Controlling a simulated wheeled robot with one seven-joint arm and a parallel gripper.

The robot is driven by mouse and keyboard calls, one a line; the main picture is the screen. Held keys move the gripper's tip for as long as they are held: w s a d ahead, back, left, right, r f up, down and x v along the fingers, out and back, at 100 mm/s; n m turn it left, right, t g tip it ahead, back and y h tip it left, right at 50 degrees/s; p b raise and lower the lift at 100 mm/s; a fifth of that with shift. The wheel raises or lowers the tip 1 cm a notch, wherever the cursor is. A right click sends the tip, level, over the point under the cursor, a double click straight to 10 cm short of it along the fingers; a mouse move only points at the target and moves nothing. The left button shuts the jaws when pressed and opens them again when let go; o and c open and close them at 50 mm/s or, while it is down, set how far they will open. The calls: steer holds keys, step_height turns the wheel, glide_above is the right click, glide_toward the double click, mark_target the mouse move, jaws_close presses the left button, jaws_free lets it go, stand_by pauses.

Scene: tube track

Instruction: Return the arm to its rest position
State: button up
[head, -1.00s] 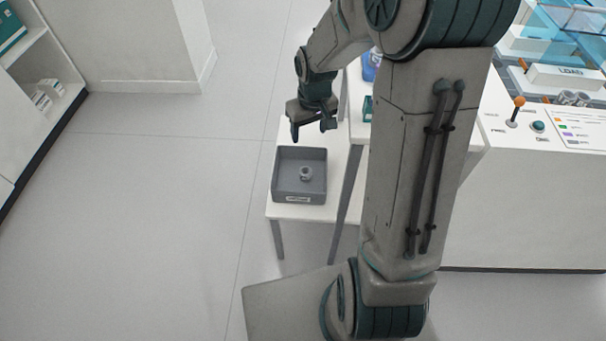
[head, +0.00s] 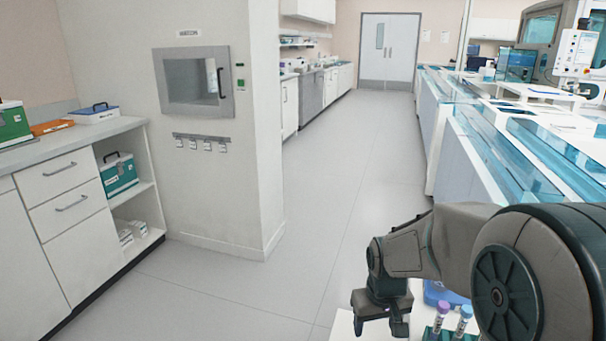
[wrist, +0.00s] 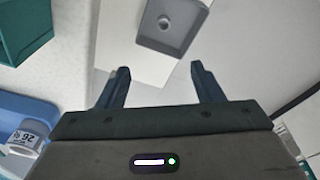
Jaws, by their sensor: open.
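My gripper (head: 382,318) shows at the lower right of the head view, at the end of my bent arm, pointing down beside a white table. In the wrist view my gripper (wrist: 160,88) has its two dark fingers spread apart with nothing between them. The fingers are apart from the tray.
Capped tubes (head: 464,316) stand in a green rack (head: 440,334) close to my gripper. A blue item (head: 440,293) lies behind them. A long bench with clear blue covers (head: 500,150) runs along the right. A cabinet (head: 75,190) stands left. The floor aisle (head: 365,160) is clear.

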steer(key=s+r+p, duration=0.4)
steer(key=r+p, duration=0.1)
steer(key=r, duration=0.3)
steer(key=s+r+m+p, duration=0.1)
steer(key=s+r+p, duration=0.4)
steer(key=r, duration=0.4)
steer(key=s+r+m+t+p, duration=0.1)
steer(key=s+r+p, duration=0.4)
steer(key=r, duration=0.3)
steer(key=shift+s+a+r+p, duration=0.25)
steer(key=shift+a+p, duration=0.1)
steer(key=shift+p, duration=0.3)
